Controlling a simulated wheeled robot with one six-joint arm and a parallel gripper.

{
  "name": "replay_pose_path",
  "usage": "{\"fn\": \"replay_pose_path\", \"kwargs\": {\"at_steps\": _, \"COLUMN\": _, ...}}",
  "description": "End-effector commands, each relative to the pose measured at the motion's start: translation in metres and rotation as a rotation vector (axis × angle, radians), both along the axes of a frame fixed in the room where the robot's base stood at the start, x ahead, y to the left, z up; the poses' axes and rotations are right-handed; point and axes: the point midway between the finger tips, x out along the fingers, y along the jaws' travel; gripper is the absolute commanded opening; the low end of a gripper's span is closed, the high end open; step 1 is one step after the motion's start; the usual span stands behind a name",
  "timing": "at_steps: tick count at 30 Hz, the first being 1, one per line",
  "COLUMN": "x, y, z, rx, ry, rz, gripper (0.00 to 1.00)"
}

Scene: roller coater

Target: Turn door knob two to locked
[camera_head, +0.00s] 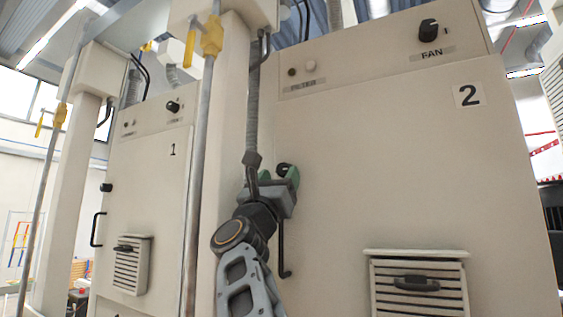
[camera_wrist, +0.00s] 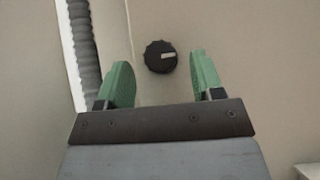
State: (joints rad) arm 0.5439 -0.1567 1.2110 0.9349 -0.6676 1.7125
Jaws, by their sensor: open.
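Door knob two is a round black knob (camera_wrist: 160,56) with a pale pointer mark on its face, seen in the wrist view on the beige door. The mark points to the right. In the head view the knob (camera_head: 283,169) shows partly behind my gripper, at the left edge of the door marked 2 (camera_head: 400,170). My gripper (camera_wrist: 160,82) has green fingers spread apart, one to each side of the knob's lower part in the picture. It is open and empty; I cannot tell how far the fingertips are from the knob. My gripper also shows in the head view (camera_head: 279,176).
A black door handle (camera_head: 284,250) hangs below the knob, partly behind my arm. A grey corrugated hose (camera_wrist: 84,50) runs left of it. A louvred vent (camera_head: 418,285) sits low on door 2. Cabinet 1 (camera_head: 150,190) stands to the left, past a metal pipe (camera_head: 201,150).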

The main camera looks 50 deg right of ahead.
Motion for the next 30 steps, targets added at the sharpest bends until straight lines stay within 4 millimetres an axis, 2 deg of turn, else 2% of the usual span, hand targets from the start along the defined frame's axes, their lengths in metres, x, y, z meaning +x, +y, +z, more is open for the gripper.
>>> {"fn": "replay_pose_path", "kwargs": {"at_steps": 1, "x": 0.001, "y": -0.004, "z": 0.007, "rx": 0.0, "ry": 0.001, "rz": -0.002, "gripper": 0.61}}
{"fn": "replay_pose_path", "kwargs": {"at_steps": 4, "x": 0.002, "y": -0.01, "z": 0.011, "rx": 0.0, "ry": 0.001, "rz": -0.002, "gripper": 0.61}}
{"fn": "replay_pose_path", "kwargs": {"at_steps": 17, "x": 0.003, "y": -0.015, "z": 0.014, "rx": 0.0, "ry": 0.0, "rz": -0.001, "gripper": 0.61}}
{"fn": "replay_pose_path", "kwargs": {"at_steps": 30, "x": 0.003, "y": -0.014, "z": 0.014, "rx": 0.0, "ry": 0.001, "rz": -0.002, "gripper": 0.21}}
